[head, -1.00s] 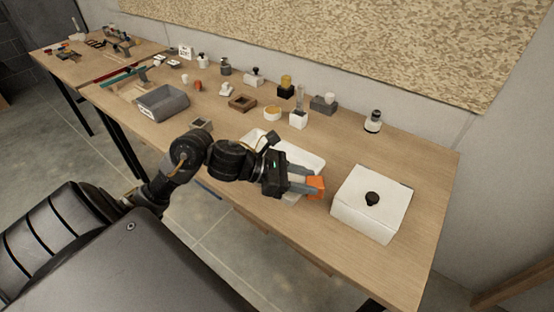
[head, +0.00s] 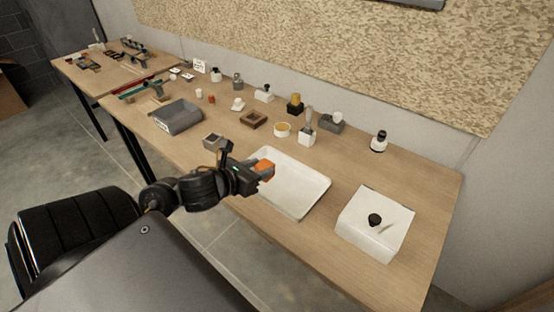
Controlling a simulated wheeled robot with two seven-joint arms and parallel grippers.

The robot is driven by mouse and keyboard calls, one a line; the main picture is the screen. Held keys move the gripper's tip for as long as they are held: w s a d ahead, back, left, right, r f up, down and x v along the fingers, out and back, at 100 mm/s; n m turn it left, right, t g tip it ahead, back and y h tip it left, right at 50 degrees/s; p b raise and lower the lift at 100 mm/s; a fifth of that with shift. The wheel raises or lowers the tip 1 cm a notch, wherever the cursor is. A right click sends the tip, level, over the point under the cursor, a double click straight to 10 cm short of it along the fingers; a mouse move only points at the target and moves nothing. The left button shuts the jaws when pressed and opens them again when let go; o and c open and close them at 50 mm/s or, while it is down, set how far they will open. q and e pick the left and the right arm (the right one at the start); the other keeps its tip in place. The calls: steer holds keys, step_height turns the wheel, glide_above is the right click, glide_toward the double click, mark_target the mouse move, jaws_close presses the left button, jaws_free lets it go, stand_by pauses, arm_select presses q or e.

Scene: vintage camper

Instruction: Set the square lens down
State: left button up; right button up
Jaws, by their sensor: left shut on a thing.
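My left gripper (head: 257,174) is shut on an orange square piece, which appears to be the square lens (head: 265,167). The fingers cover part of it. In the head view the lens shows at the left end of a shallow white tray (head: 305,197), overlapping its rim. It seems held above the table, but I cannot tell the exact height. My right gripper is not in view.
Behind are a white cup (head: 306,138), a round yellow-topped dish (head: 282,130) and a brown square tray (head: 253,120). A grey bin (head: 177,117) stands left. The wooden table's (head: 415,185) right end is clear.

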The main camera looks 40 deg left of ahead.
mark_target(265, 163)
arm_select(q)
steer(key=w+f+b, duration=0.1)
steer(key=b, duration=0.1)
steer(key=w+a+b, duration=0.1)
steer(key=w+b, duration=0.1)
steer(key=w+f+b, duration=0.1)
steer(key=b, duration=0.1)
steer(key=shift+w+a+f, duration=0.3)
steer(key=shift+a+f, duration=0.05)
steer(key=shift+a, duration=0.05)
steer(key=shift+w+a+f+b, duration=0.3)
steer(key=shift+w+a+f, duration=0.15)
steer(key=shift+w+f, duration=0.7)
steer(key=shift+w+a+f+b, duration=0.35)
steer(key=shift+w+a+f, duration=0.1)
steer(key=shift+w+f, duration=0.65)
steer(key=shift+w+a+f+b, duration=0.3)
steer(key=shift+w+a+f, duration=0.15)
steer(key=shift+w+f, duration=0.7)
steer(key=f, duration=0.3)
steer(key=shift+w, duration=0.25)
